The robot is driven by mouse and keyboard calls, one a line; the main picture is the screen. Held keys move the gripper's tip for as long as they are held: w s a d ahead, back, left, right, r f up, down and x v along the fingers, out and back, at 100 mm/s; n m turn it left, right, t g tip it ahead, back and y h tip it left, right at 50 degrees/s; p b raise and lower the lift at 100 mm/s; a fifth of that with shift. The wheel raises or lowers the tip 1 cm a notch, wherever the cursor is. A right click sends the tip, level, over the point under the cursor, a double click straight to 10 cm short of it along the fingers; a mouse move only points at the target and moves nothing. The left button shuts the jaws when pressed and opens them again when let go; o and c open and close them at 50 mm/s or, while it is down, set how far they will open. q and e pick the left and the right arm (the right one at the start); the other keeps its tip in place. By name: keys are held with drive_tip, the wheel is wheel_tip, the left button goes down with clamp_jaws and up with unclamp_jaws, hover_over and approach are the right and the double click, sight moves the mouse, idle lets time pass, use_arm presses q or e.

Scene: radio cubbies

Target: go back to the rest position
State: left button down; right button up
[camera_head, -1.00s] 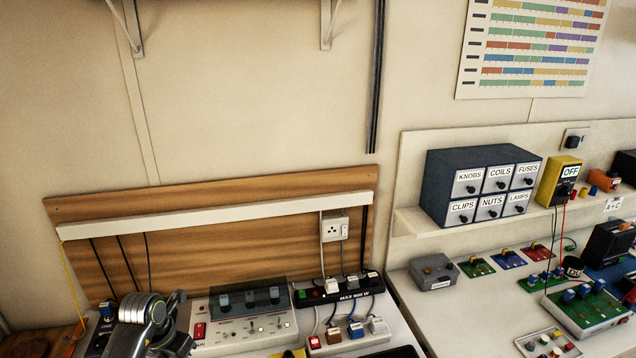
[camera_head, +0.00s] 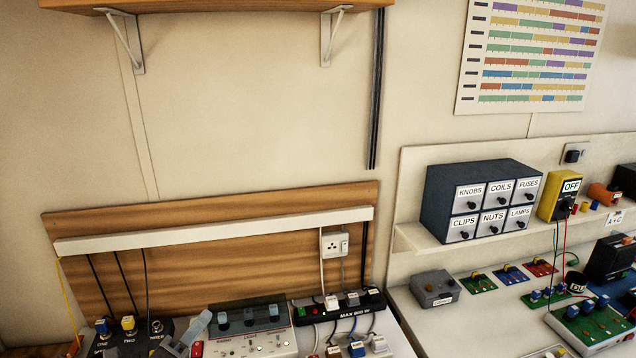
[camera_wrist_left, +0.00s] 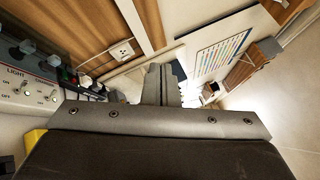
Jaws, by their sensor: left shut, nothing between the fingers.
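My left gripper (camera_head: 190,336) shows at the bottom edge of the head view, in front of the switch panel. Only a grey tip part of it is in frame; the rest of the arm is cut off below. My right gripper is in neither view.
The switch panel (camera_head: 262,341) and a black power strip (camera_head: 338,306) stand below the wooden backboard (camera_head: 200,265). A drawer cabinet (camera_head: 440,205) sits on the right shelf. A wooden shelf (camera_head: 230,4) is overhead. The wall between is bare.

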use_arm(q)
drive_tip(key=s+a+f+n+g+y, duration=0.1)
drive_tip(key=s+a+f+n+y, duration=0.1)
drive_tip(key=s+a+n+y, duration=0.55)
drive_tip(key=s+a+f+n+g+y, duration=0.1)
drive_tip(key=s+a+n+y, duration=0.1)
drive_tip(key=a+n+y, duration=0.95)
drive_tip(key=s+d+f+n+g+h, duration=0.4)
drive_tip(key=s+f+n+g, duration=0.2)
drive_tip(key=s+f+n, duration=0.25)
drive_tip(key=s+d+f+n+g+h, duration=0.1)
drive_tip(key=s+d+f+g+h, duration=0.2)
drive_tip(key=s, duration=0.4)
drive_tip(key=s+d+f+n+g+h, duration=0.1)
drive_tip(key=s+d+f+g+h, duration=0.1)
drive_tip(key=s+d+f+g, duration=0.3)
wheel_tip(320, 180, down, 24)
drive_tip(key=s+a+b, duration=0.1)
drive_tip(key=a+b, duration=0.1)
drive_tip(key=a, duration=0.1)
drive_tip(key=s+d+f+g+b, duration=0.1)
drive_tip(key=s+f+b, duration=0.1)
drive_tip(key=s+f, duration=1.3)
wheel_tip(320, 180, down, 3)
drive_tip(key=shift+d, duration=0.35)
drive_tip(key=shift+m, duration=0.25)
